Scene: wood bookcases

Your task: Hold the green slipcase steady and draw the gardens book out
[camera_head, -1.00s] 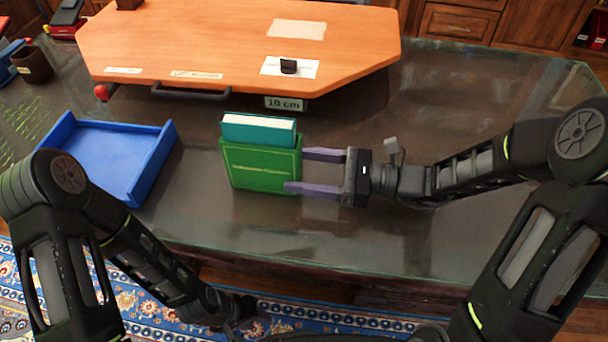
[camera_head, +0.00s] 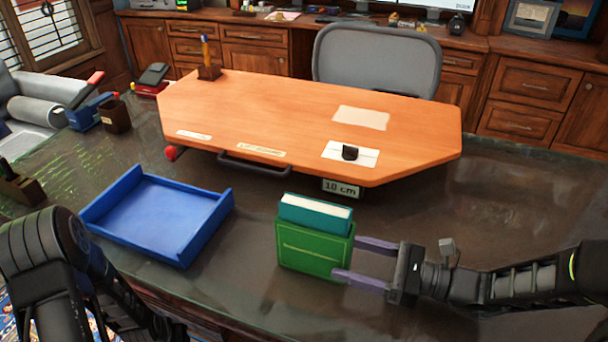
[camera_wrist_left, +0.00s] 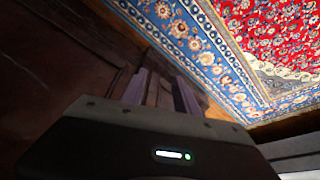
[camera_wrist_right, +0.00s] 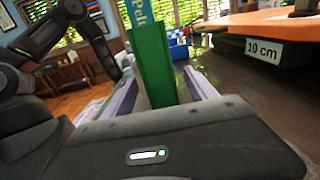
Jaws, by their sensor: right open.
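The green slipcase (camera_head: 312,252) stands upright on the dark desk in the head view, and the teal gardens book (camera_head: 316,212) sits in it with its upper part and white page edges showing above the top. My right gripper (camera_head: 358,262) is open at the slipcase's right side. In the right wrist view the slipcase (camera_wrist_right: 153,75) stands between the two fingers, one on each side; contact is not clear. The book (camera_wrist_right: 148,15) shows above it there. My left gripper (camera_wrist_left: 162,92) shows in its own wrist view, pointing down past wood toward the rug, with its fingers apart and nothing between them.
A blue tray (camera_head: 158,214), which looks empty, lies on the desk left of the slipcase. Behind stands an orange wooden board (camera_head: 290,115) with a black handle (camera_head: 254,169) and a "10 cm" label (camera_head: 341,187). Bare desk lies between tray and slipcase.

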